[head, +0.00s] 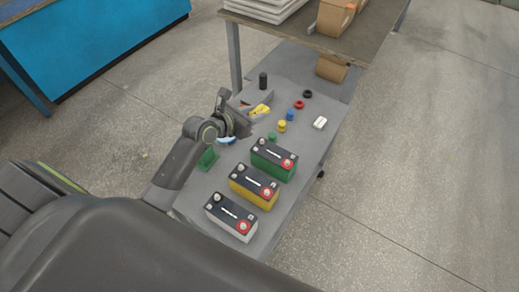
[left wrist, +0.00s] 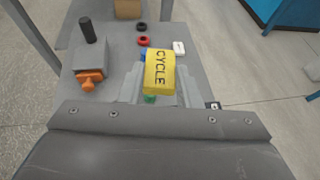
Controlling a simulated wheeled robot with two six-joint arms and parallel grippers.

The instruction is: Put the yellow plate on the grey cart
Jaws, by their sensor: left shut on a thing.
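The yellow plate (head: 260,110), lettered CYCLE in black, is held in my left gripper (head: 246,114), which is shut on it. In the left wrist view the plate (left wrist: 160,73) shows its lettered face between the jaws. The grey cart (head: 318,138) lies below the gripper and carries the batteries and small parts. In the left wrist view the plate appears over the cart top (left wrist: 114,80); I cannot tell whether it touches it. My right gripper is not in view.
Green (head: 273,159), yellow (head: 254,187) and white (head: 231,217) batteries stand in a row. A black cylinder (head: 263,80), a grey box (left wrist: 90,57) with an orange piece (left wrist: 89,79), rings and a white block (head: 320,122) stand farther back. A green piece (head: 208,158) stands near my arm.

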